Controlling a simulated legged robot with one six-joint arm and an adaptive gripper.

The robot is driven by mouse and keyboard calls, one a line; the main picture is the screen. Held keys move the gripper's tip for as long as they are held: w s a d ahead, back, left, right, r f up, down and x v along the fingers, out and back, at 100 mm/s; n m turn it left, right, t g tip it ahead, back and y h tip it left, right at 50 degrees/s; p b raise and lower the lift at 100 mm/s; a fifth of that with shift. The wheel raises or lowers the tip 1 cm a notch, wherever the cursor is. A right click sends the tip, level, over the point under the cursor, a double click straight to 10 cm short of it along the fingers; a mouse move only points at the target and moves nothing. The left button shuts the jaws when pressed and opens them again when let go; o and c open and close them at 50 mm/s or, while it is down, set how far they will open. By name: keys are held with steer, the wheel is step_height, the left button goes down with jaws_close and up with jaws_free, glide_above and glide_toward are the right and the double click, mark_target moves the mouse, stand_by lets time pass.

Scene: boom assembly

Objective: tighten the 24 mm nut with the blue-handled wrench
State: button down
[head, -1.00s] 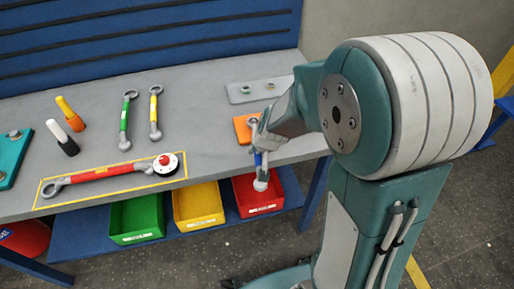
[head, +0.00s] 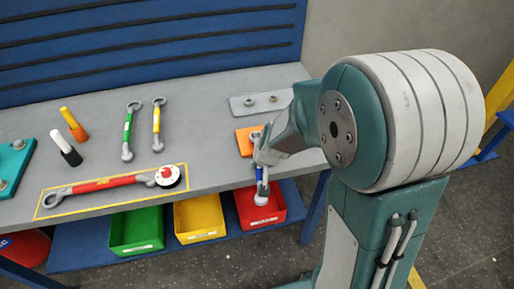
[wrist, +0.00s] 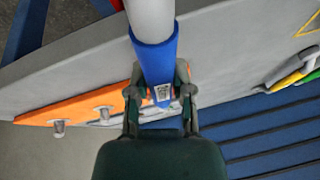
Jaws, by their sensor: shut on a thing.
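My gripper (head: 261,153) is shut on the blue-handled wrench (head: 262,185) at the bench's front edge. In the wrist view the fingers (wrist: 160,92) clasp the blue sleeve (wrist: 154,62) from both sides. The wrench's pale grey shaft (wrist: 152,18) runs out of the top of that view. In the head view its lower end hangs over the red bin. An orange plate (head: 242,137) lies on the bench just behind my gripper. Two nut-like fittings, left (wrist: 57,125) and right (wrist: 103,113), show on it in the wrist view. I cannot tell which is 24 mm, or whether the wrench's far end touches one.
A grey plate (head: 236,107) with fittings lies behind. Green (head: 127,130) and yellow (head: 157,122) wrenches and a red-handled tool (head: 100,184) in a yellow outline lie left. Green (head: 137,230), yellow (head: 197,220) and red (head: 262,208) bins stand below the front edge.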

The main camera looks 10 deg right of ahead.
steer(key=shift+w+a+m, duration=0.1)
steer(key=shift+a+m, duration=0.2)
steer(key=shift+a, duration=0.05)
steer(key=shift+w+a+m+h, duration=0.15)
steer(key=shift+a+m+h, duration=0.15)
steer(key=shift+a, duration=0.1)
steer(key=shift+a, duration=0.1)
stand_by(0.5)
steer(key=shift+w+a+m, duration=0.1)
steer(key=shift+a+m, duration=0.2)
steer(key=shift+m, duration=0.1)
steer(key=shift+a, duration=0.1)
steer(key=shift+w+a+m+h, duration=0.15)
steer(key=shift+a+m+h, duration=0.15)
stand_by(0.5)
steer(key=shift+w+a+m, duration=0.2)
steer(key=shift+a+m, duration=0.2)
